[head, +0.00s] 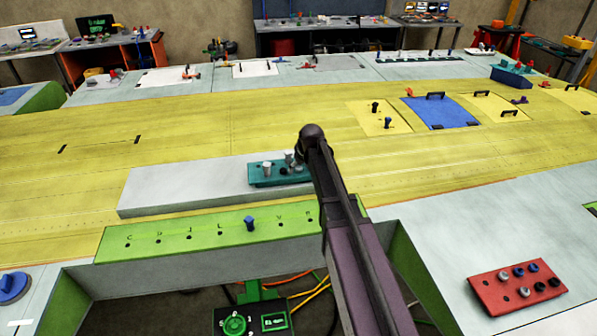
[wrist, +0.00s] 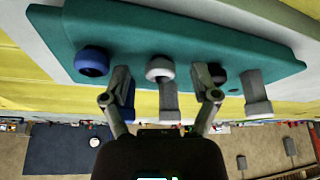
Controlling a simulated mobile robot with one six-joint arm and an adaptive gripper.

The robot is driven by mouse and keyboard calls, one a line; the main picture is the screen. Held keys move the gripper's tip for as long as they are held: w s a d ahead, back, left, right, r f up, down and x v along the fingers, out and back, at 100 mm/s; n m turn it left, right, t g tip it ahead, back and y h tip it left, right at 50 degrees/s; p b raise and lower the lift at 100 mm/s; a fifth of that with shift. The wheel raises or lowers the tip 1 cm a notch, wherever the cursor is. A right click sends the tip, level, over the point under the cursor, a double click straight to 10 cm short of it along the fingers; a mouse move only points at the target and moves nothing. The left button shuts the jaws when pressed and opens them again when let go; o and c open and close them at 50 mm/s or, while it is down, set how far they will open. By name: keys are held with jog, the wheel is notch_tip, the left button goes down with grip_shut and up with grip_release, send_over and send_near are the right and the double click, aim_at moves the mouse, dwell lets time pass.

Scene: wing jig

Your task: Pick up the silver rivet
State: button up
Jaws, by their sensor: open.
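A teal block (wrist: 210,35) fills the top of the wrist view. A pale silver rivet (wrist: 160,68) on it lies between the two fingers of my gripper (wrist: 164,78). The fingers are open, one on each side of it, and I cannot tell whether either touches it. A grey peg-like piece (wrist: 257,95) stands to the right of the right finger. A blue round piece (wrist: 92,62) is left of the left finger. In the head view the teal block (head: 258,182) carries a silver rivet (head: 267,168), and my arm hides its right end.
The teal block stands on a grey slab (head: 180,187) on the yellow wing panel (head: 220,130). A green strip (head: 170,236) with a blue rivet (head: 249,223) is in front. A red block (head: 490,295) with several rivets is at right front.

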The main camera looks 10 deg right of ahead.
aim_at(299, 168)
jog(key=c, duration=1)
jog(key=shift+c, duration=0.2)
jog(key=shift+r, duration=0.15)
notch_tip(299, 168, up, 4)
jog(key=p, duration=0.4)
jog(key=s+p, duration=0.1)
jog(key=s, duration=1.5)
jog(key=shift+r, duration=0.4)
